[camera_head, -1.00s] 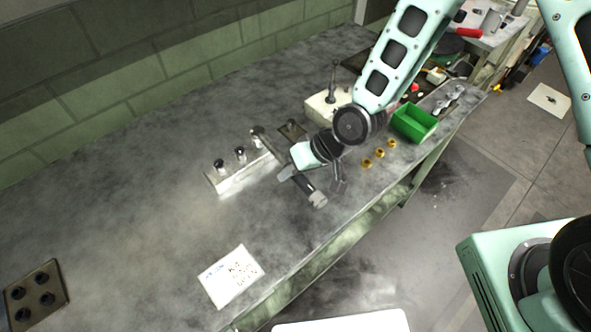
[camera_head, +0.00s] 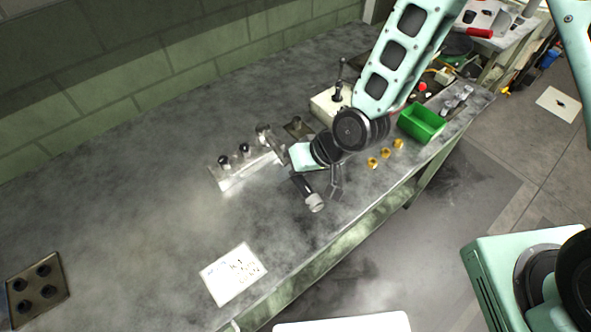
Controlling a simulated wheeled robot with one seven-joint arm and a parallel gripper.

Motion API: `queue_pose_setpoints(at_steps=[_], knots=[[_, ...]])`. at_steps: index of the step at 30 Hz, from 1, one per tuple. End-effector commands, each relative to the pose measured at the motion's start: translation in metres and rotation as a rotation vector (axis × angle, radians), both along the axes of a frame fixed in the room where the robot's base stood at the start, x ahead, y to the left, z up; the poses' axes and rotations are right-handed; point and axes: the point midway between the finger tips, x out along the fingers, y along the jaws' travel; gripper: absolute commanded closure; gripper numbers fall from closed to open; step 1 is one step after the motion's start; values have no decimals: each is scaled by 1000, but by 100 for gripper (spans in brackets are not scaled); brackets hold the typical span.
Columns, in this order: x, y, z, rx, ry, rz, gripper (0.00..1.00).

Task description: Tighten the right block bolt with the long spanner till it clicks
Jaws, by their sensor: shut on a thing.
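A pale metal block (camera_head: 230,182) stands on the bench left of my gripper, with dark-topped bolts in a row. The right bolt (camera_head: 262,131) is at the block's far right end, close to my gripper.
A pale box with an upright lever (camera_head: 327,104) stands behind my arm. A green bin (camera_head: 421,122) and brass nuts (camera_head: 385,153) lie right.

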Motion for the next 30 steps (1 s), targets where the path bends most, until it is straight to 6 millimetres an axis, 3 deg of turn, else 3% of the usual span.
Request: queue_pose_setpoints(at_steps=[17,30], knots=[[-7,11,1,7,6,-26,100],[-2,3,2,6,6,28,100]])
